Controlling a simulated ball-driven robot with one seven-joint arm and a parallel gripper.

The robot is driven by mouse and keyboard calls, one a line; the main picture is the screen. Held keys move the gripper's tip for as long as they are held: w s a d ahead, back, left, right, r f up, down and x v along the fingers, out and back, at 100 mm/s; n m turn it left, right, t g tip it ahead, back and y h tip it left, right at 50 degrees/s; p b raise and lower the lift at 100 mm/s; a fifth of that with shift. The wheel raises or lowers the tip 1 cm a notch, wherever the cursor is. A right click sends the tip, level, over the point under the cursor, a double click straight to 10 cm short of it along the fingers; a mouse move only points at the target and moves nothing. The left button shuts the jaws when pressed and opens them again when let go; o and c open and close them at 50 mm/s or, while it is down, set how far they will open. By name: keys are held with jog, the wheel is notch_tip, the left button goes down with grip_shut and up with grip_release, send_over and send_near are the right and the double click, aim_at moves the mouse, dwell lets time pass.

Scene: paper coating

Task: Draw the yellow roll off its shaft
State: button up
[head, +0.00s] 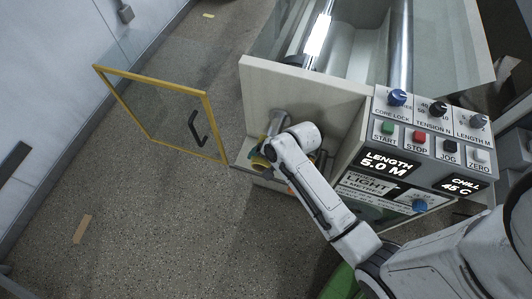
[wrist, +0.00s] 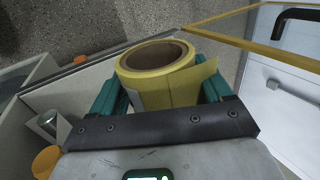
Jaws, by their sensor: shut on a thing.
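The yellow roll (wrist: 180,88) sits between the two teal fingers of my gripper (wrist: 163,92) in the wrist view. My gripper is shut on it. A loose yellow flap stands out on its right side. The brown core (wrist: 153,54) faces the camera at a slant; it looks hollow and I see no shaft end in it. A grey metal cylinder end (wrist: 47,121), perhaps a shaft, shows to the left, apart from the roll. In the head view my arm reaches to the machine's open side bay, where the roll (head: 259,163) is mostly hidden by my wrist.
A yellow-framed clear door (head: 212,120) with a black handle stands open left of the machine. The control panel (head: 425,125) with knobs and buttons is to the right. An orange-yellow round thing (wrist: 46,161) shows at lower left in the wrist view.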

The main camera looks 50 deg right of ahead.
jog(key=shift+s+a+p, duration=0.3)
jog(key=shift+a+p, duration=0.05)
jog(key=shift+a, duration=0.5)
jog(key=shift+s+a+p, duration=0.35)
jog(key=shift+a+p, duration=0.05)
jog(key=shift+a, duration=0.5)
jog(key=shift+s+a+p, duration=0.3)
jog(key=shift+a+p, duration=0.05)
jog(key=shift+a, duration=0.5)
